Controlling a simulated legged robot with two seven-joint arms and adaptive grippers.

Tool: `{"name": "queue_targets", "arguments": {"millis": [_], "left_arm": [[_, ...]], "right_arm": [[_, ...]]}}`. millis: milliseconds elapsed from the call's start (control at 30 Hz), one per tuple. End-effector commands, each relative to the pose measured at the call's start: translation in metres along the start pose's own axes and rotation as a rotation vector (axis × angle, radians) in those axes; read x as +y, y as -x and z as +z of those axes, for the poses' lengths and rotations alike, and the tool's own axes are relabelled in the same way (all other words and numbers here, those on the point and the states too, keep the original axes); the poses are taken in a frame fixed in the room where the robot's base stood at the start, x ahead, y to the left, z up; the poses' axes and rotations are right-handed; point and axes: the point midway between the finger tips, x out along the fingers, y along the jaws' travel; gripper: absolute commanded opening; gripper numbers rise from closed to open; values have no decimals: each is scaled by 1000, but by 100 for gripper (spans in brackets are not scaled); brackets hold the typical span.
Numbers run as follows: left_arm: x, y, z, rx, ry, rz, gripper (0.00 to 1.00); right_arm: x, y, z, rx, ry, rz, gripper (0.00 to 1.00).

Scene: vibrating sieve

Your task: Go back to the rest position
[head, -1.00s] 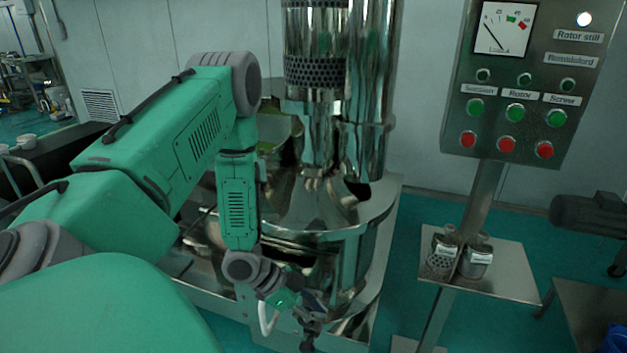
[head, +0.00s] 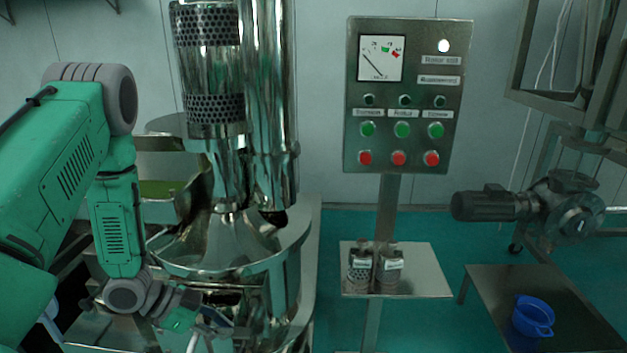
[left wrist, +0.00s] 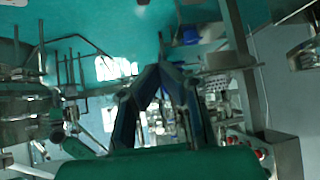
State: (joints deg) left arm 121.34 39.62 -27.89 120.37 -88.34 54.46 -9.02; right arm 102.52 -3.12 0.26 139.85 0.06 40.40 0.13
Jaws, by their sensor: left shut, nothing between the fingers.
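My left arm comes in from the left and bends down, and my left gripper (head: 222,328) hangs low in front of the steel sieve machine (head: 283,100). The left gripper is shut and empty. In the left wrist view its dark fingers (left wrist: 160,72) meet at the tips, with nothing between them. I cannot tell whether it touches the machine's base. My right gripper is not in view.
A control panel (head: 404,95) with green and red buttons stands at centre right. Its shelf (head: 425,284) holds two small jars (head: 375,270). A blue bucket (head: 533,315) sits on a low table (head: 490,290) at the lower right, below a grey motor (head: 490,205).

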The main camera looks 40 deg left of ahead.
Motion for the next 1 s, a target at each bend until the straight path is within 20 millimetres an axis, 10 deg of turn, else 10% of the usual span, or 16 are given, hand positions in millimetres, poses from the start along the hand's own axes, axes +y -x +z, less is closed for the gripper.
{"name": "queue_targets", "arguments": {"millis": [233,433,700,1000], "left_arm": [[-1,-6,0,-10,18,-6,0],[14,-52,-8,-124,175,-71,0],[106,-111,21,-440,496,-199,0],[193,-101,67,-724,688,-322,0]], "right_arm": [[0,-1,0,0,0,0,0],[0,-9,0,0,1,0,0],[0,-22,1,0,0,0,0],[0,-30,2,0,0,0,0]]}}
